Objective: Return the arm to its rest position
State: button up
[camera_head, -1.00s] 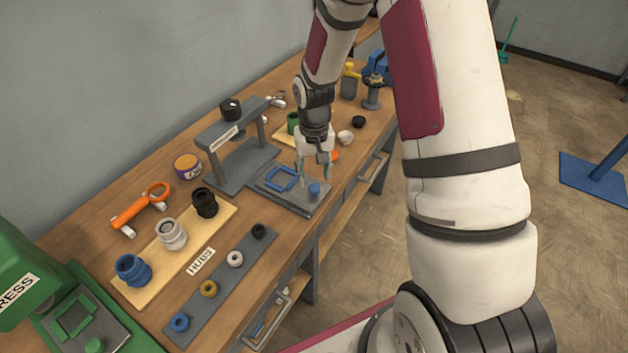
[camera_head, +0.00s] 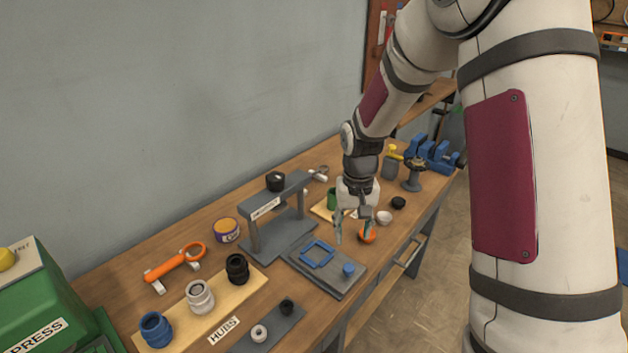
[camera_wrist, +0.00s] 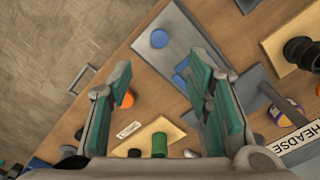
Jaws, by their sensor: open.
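My gripper (camera_head: 354,232) hangs from my arm over the right part of the wooden workbench, fingers pointing down. Its green-padded fingers are apart, with nothing between them. In the wrist view, my gripper (camera_wrist: 165,95) is open above the bench. A grey plate (camera_head: 325,274) with a blue square frame (camera_head: 317,254) and a small blue knob (camera_head: 348,269) lies just in front and to the left of the fingers. An orange round piece (camera_head: 367,236) sits right beside the fingers in the picture; I cannot tell the gap.
A grey stand (camera_head: 279,222) with a black cap stands left of my gripper. Hubs sit on a wooden board (camera_head: 232,296). A green press (camera_head: 42,290) is at the left, and a blue vise (camera_head: 433,153) at the far right. Open floor lies in front.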

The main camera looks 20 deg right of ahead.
jog(key=s+a+r+t, duration=0.1)
jog(key=s+r, duration=0.2)
jog(key=r, duration=0.7)
jog(key=s+a+r+n+t, duration=0.1)
jog(key=s+a+r+t, duration=0.1)
jog(key=s+r, duration=0.5)
jog(key=s+a+r+n+t, duration=0.1)
jog(key=s+r, duration=0.5)
jog(key=s, duration=0.6)
jog(key=shift+s+a+r+t+b, duration=0.25)
jog(key=shift+a+r+t+b, duration=0.15)
jog(key=shift+t, duration=0.4)
